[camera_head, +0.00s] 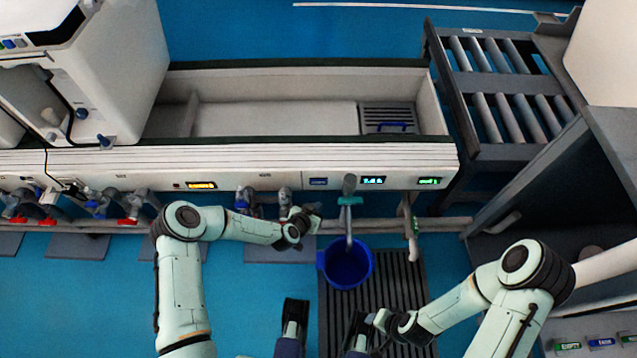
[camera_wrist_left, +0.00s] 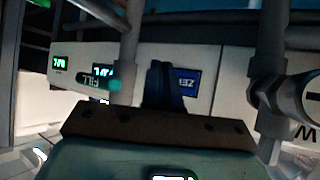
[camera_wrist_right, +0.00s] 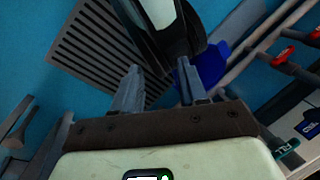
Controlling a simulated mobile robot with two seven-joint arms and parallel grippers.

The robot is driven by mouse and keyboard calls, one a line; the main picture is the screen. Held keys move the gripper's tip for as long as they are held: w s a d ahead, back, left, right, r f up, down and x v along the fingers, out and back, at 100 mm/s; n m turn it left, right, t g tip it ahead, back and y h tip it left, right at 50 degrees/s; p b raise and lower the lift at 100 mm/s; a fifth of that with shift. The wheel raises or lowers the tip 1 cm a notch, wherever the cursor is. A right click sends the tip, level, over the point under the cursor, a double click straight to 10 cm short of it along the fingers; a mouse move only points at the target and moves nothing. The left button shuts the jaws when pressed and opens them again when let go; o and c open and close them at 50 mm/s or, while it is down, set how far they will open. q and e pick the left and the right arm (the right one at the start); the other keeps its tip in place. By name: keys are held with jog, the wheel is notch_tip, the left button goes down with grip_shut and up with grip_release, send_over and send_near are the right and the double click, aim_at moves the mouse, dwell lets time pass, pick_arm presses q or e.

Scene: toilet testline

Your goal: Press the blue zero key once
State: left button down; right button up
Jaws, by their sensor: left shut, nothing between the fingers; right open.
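The blue zero key (camera_head: 318,181) is a small blue rectangle with lettering on the white front panel, left of the grey pipe and a green display. In the left wrist view the key (camera_wrist_left: 187,80) shows upside down, with its edge covered by my finger. My left gripper (camera_head: 311,211) is shut and empty, below the key in the head view. Its closed fingers (camera_wrist_left: 163,82) point at the panel beside the key's lettering; I cannot tell whether they touch. My right gripper (camera_wrist_right: 158,85) is open and empty, low and away from the panel.
Pipes and valves with red handles (camera_head: 128,221) run along the panel's lower edge. Green and orange displays (camera_head: 201,185) sit on the panel. A roller conveyor (camera_head: 500,95) stands at the right.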

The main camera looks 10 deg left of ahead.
aim_at(322, 185)
pick_arm(q)
jog(key=shift+w+a+b, duration=0.2)
jog(key=shift+w+b, duration=0.2)
jog(key=shift+w, duration=0.55)
jog(key=shift+w+a+b, duration=0.15)
jog(key=shift+w+b, duration=0.25)
jog(key=shift+w, duration=0.55)
jog(key=shift+w+a+b, duration=0.2)
jog(key=shift+w+b, duration=0.2)
jog(key=shift+w, duration=0.55)
pick_arm(e)
jog(key=shift+t+h, duration=0.3)
jog(key=shift+t, duration=0.4)
jog(key=shift+w+d+f, duration=0.35)
jog(key=shift+w+f, duration=0.2)
jog(key=shift+w, duration=0.15)
jog(key=shift+w+d+f, duration=0.35)
jog(key=shift+w+f, duration=0.15)
jog(key=shift+w, duration=0.25)
jog(key=shift+w+d+f, duration=0.35)
jog(key=shift+w+f, duration=0.2)
jog(key=shift+w, duration=0.15)
pick_arm(q)
jog(key=shift+w, duration=0.1)
pick_arm(e)
jog(key=shift+f, duration=0.15)
